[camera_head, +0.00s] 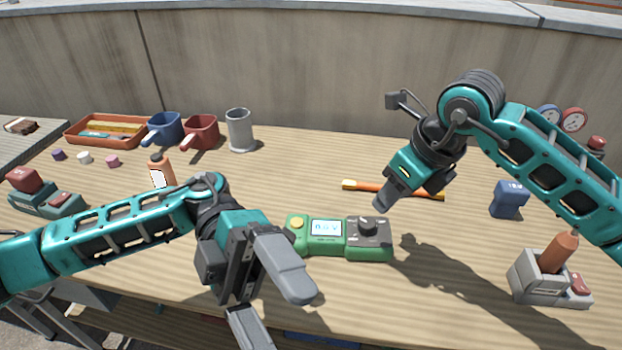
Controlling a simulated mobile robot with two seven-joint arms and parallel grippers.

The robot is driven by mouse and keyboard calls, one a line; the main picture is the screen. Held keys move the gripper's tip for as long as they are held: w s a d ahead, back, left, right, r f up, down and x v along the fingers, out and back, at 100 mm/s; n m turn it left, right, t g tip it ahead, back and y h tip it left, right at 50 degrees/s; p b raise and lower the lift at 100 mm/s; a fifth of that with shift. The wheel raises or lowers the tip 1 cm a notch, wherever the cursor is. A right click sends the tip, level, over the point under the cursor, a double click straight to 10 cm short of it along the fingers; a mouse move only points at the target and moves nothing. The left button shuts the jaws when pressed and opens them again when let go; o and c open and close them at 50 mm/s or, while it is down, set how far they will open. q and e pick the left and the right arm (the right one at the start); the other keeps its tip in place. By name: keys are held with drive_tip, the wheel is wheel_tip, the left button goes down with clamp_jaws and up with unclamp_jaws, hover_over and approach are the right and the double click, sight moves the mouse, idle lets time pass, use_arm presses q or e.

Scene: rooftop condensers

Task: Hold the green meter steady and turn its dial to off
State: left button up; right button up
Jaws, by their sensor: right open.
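The green meter (340,247) lies on the bench in front of me. It has a yellow button at its left, a lit display in the middle and a dark dial (368,227) at its right end. I cannot read the dial's setting. My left gripper (278,318) is open and empty, in front of the meter's left end; its upper finger shows close to the meter, and contact cannot be told. My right gripper (384,202) is open and empty, above and behind the dial, apart from it; one fingertip points down and the other is not clear.
An orange screwdriver-like tool (360,187) lies behind the meter. A blue block (508,199) and a grey holder (533,279) stand right. An orange bottle (160,173) is behind my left arm. Mugs (201,131), a grey cup (240,131) and a tray (75,138) stand at the back left.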

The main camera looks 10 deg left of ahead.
use_arm(q)
drive_tip(key=w+d+f+m+t+y, duration=0.2)
drive_tip(key=w+f+m+t+y, duration=0.25)
drive_tip(key=w+f, duration=0.2)
drive_tip(key=m+t+y, duration=0.8)
drive_tip(key=t, duration=0.1)
approach(311, 228)
wheel_tip(311, 228, down, 11)
drive_tip(key=shift+d+r, duration=0.1)
